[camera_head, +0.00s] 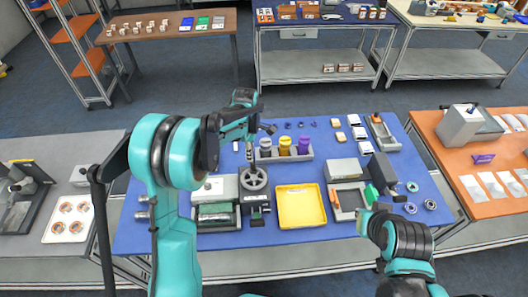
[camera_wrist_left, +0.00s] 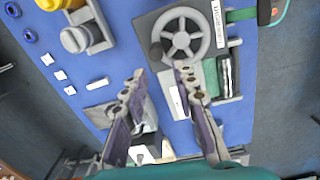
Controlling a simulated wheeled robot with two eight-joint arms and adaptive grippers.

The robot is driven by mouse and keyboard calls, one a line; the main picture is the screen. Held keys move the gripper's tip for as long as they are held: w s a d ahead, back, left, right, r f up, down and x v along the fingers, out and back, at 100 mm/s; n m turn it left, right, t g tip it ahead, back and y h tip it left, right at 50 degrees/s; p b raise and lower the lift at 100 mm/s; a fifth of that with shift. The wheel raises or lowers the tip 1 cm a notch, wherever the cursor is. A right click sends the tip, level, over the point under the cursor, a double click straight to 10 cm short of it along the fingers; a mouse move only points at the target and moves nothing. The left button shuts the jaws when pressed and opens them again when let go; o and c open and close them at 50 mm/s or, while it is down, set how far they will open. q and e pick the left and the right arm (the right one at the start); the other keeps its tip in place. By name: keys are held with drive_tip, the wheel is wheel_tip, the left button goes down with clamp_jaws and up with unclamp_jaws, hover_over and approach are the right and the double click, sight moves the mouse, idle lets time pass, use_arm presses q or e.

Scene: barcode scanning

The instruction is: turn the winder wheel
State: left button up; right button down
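The grey spoked winder wheel (camera_head: 253,178) sits upright-facing on a winder unit at the middle left of the blue table. In the left wrist view the wheel (camera_wrist_left: 182,35) shows near the top, with a small dark knob at its left rim. My left gripper (camera_head: 249,155) hangs just behind the wheel in the head view. Its two fingers (camera_wrist_left: 160,72) are apart with nothing between them, and they appear clear of the wheel. My right gripper (camera_head: 372,198) is at the right of the table near a green piece; its fingers are not clear.
A yellow tray (camera_head: 300,207) lies right of the winder. A holder with purple and yellow jars (camera_head: 285,149) stands behind. A grey machine with a green roll (camera_head: 215,198) is at the left. Small white boxes (camera_head: 354,120) and a dark box (camera_head: 383,170) stand at the right.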

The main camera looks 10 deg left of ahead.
sight(253, 163)
use_arm(q)
drive_tip(key=shift+w+d+f+n+p, duration=0.3)
drive_tip(key=shift+w+d+f+n, duration=0.1)
drive_tip(key=shift+w+n, duration=0.15)
wheel_tip(253, 163, down, 8)
drive_tip(key=shift+s+a+r, duration=0.1)
drive_tip(key=shift+a, duration=0.05)
clamp_jaws()
